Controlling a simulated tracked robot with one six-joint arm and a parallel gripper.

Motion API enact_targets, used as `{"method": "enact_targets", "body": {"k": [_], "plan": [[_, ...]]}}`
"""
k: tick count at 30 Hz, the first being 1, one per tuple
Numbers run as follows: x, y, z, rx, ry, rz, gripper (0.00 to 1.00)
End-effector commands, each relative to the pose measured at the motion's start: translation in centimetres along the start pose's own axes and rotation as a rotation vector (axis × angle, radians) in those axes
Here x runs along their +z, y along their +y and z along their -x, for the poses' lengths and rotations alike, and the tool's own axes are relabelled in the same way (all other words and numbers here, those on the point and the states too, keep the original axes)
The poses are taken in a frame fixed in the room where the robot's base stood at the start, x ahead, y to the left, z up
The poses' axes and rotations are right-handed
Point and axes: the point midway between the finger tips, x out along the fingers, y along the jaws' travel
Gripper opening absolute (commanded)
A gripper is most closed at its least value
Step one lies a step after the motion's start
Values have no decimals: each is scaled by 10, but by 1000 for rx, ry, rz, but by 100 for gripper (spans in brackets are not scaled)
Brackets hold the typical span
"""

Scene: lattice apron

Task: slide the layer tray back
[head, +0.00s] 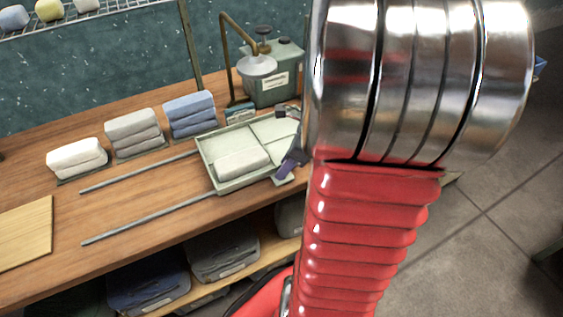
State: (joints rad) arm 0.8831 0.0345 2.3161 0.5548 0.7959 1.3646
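The layer tray (213,178) is pale green and shallow, and sits at the right end of two grey rails on the wooden bench. A white folded cloth (242,163) lies in its front left part. My gripper (288,167), dark with a purple part, is at the tray's right side, close to a small pale tab at the front right corner. My large red and silver arm hides most of the gripper and the tray's far right end. I cannot tell whether the fingers touch the tray or are closed on it.
The rails (150,220) run bare to the left of the tray. White, grey and blue towel stacks (190,115) stand behind them. A green box with a lamp-like arm (270,75) stands behind the tray. A light board (25,232) lies at the left.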

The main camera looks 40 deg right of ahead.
Motion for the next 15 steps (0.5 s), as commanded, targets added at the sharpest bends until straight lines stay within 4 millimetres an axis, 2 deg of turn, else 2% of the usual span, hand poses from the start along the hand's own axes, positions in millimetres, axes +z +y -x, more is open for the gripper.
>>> {"method": "enact_targets", "body": {"k": [9, 15], "plan": [[0, 0, -2, -1, 0, 1, 32], [0, 0, -2, -1, 0, 2, 18]]}}
